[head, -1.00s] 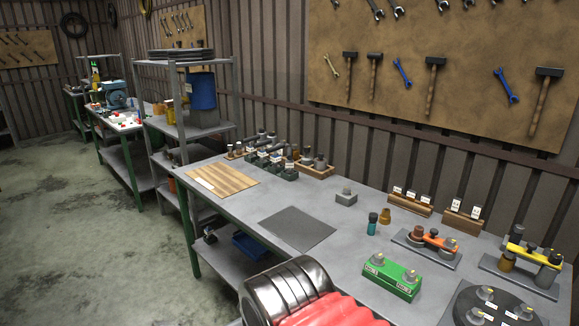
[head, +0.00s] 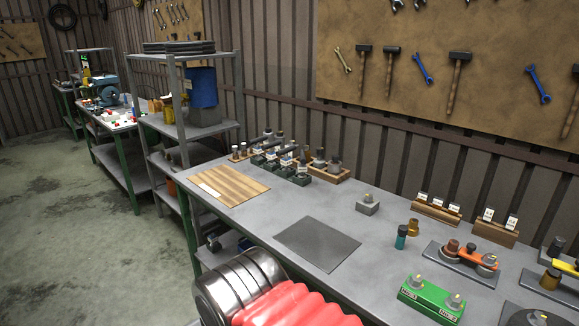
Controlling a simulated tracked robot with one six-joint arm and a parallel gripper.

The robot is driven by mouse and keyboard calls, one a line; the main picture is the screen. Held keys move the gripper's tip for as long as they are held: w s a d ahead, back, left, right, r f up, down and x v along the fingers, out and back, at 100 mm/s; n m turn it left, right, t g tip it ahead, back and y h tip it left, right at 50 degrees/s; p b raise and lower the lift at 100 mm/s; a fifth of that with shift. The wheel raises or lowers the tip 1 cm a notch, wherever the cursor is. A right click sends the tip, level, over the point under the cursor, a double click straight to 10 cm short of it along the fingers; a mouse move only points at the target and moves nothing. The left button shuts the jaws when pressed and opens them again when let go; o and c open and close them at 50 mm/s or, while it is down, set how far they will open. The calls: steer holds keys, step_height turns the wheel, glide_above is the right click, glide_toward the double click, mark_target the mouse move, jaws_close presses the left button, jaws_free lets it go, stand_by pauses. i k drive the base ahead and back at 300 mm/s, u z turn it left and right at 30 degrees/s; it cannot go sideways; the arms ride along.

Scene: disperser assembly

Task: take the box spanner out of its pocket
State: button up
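I cannot single out the box spanner or its pocket at this size. Small upright tools stand in a row of dark green labelled holders (head: 295,174) towards the far end of the bench. Beside them, a wooden tray (head: 330,175) holds several dark upright pieces, and a small wooden block (head: 239,154) with short pegs stands to their left. My gripper is not in view.
On the grey bench (head: 375,258) lie a wooden board (head: 230,186) and a dark mat (head: 317,244). Nearer right are a grey block (head: 367,207), a teal bottle (head: 401,238), a green block (head: 431,299) and an orange-topped fixture (head: 472,257). A shelf rack (head: 241,100) stands behind left.

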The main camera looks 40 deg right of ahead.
mark_target(302, 168)
steer(key=u, duration=0.15)
steer(key=i, duration=2.2)
steer(key=z, duration=0.75)
steer(key=i, duration=0.6)
steer(key=z, duration=0.9)
steer(key=i, duration=0.75)
steer(key=z, duration=0.4)
